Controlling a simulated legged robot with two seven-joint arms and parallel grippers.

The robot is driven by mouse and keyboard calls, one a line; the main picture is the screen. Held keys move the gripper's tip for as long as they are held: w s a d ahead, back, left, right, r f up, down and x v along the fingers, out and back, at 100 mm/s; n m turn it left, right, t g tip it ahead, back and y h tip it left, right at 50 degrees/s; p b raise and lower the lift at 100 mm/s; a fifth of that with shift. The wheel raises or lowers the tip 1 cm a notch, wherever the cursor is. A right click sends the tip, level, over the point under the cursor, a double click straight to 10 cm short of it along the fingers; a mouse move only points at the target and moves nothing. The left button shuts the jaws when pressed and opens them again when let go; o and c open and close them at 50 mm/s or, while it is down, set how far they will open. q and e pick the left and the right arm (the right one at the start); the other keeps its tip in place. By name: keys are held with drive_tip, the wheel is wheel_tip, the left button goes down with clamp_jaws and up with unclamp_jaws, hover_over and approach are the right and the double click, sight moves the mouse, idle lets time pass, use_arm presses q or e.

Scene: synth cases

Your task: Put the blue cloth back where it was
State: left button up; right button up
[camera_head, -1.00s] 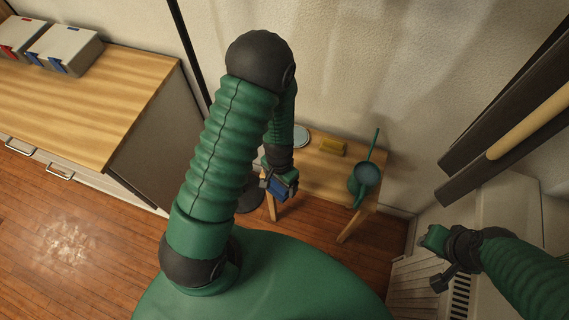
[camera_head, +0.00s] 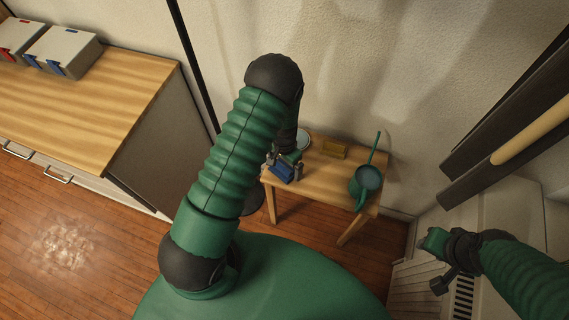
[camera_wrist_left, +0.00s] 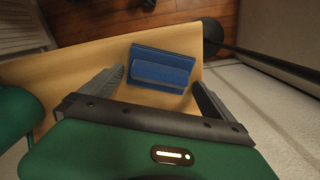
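The blue cloth (camera_head: 281,174) is a small folded pad at the left front of the small wooden table (camera_head: 325,181). In the left wrist view the cloth (camera_wrist_left: 161,68) lies on the tabletop with a raised fold on it. My left gripper (camera_head: 284,166) is over it. Its fingers stand wide apart in the left wrist view (camera_wrist_left: 160,80), one to each side of the cloth, with gaps showing, so it is open. My right gripper (camera_head: 437,262) is far to the right, away from the table, and its finger opening is unclear.
A wooden counter (camera_head: 90,105) with grey boxes (camera_head: 62,48) is at left. A dark pole (camera_head: 193,65) stands near the table's left end.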

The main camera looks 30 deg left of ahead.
use_arm(q)
drive_tip(key=shift+a+r, duration=0.1)
wheel_tip(320, 180, up, 12)
drive_tip(key=p, duration=0.1)
drive_tip(key=s+d+r+n+t+p, duration=0.1)
drive_tip(key=s+d+r, duration=0.2)
drive_tip(key=s+r, duration=0.2)
drive_tip(key=s+d+r+t+p, duration=0.1)
drive_tip(key=s+d+r, duration=0.3)
drive_tip(key=r, duration=0.6)
drive_tip(key=shift+s+d+r+n+t+p, duration=0.2)
drive_tip(key=shift+s+r+n+t+p, duration=0.15)
drive_tip(key=shift+s, duration=0.35)
drive_tip(key=shift+d, duration=0.1)
